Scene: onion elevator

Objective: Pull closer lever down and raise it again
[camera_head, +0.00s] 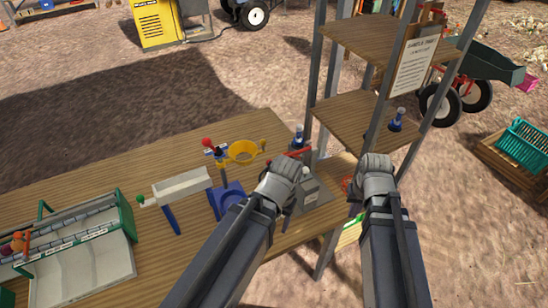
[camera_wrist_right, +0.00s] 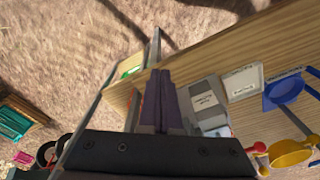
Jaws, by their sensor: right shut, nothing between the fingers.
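A grey box with a white label (camera_head: 308,190) stands on the wooden table by my left wrist; a red bar (camera_head: 298,153) shows behind it. The box also shows in the wrist view (camera_wrist_right: 206,100), right of my right gripper (camera_wrist_right: 161,76). That gripper's fingers are together and empty, apart from the box. A red-knobbed stick (camera_head: 207,143) and a green-knobbed stick (camera_head: 141,200) stand farther left. I cannot tell which part is the closer lever.
A metal-post shelf (camera_head: 348,115) with wooden boards rises behind the right end of the table. A wheelbarrow (camera_head: 486,65) and a green crate (camera_head: 524,150) are at the right.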

